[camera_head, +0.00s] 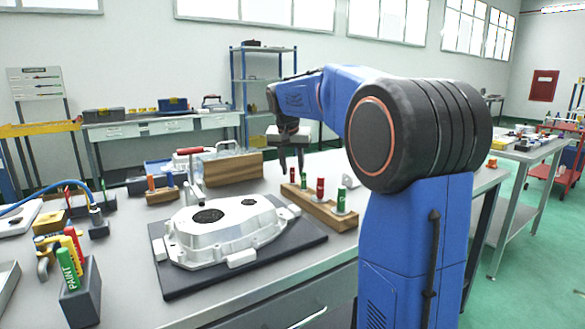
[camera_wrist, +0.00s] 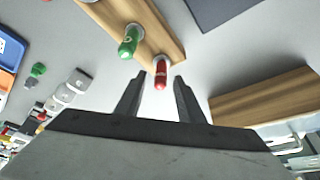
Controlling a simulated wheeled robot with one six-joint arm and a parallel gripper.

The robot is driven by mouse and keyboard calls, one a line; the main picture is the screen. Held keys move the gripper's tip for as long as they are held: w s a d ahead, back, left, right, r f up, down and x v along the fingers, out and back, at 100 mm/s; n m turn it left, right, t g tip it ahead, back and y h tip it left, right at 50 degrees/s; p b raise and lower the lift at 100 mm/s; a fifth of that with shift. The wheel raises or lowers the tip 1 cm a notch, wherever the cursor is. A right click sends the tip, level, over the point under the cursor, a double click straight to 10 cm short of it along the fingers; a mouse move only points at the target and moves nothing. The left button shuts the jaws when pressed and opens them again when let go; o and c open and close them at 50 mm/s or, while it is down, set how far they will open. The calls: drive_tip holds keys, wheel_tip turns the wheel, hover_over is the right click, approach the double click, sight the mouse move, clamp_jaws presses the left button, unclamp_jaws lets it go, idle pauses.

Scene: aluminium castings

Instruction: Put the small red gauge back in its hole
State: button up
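The small red gauge (camera_head: 292,176) stands upright at the far end of a wooden block (camera_head: 327,211). In the wrist view the red gauge (camera_wrist: 161,76) shows with a pale metal collar at the block (camera_wrist: 148,22). My gripper (camera_head: 291,168) points down over this end. In the wrist view its two fingers (camera_wrist: 160,84) are apart, one on each side of the red gauge, with visible gaps. A small green gauge (camera_head: 304,182), a larger red gauge (camera_head: 320,189) and a larger green gauge (camera_head: 341,200) stand along the block. The gauge's lower end is hidden.
A white casting (camera_head: 240,228) lies on a dark mat (camera_head: 285,252) left of the block. A wooden box (camera_head: 246,167) stands behind. A holder with markers (camera_head: 80,297) and several tools are at the left. Bare bench shows right of the block.

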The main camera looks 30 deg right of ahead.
drive_tip(key=shift+r, duration=0.1)
drive_tip(key=v, duration=1.7)
drive_tip(key=shift+s+a, duration=0.1)
drive_tip(key=shift+s, duration=0.05)
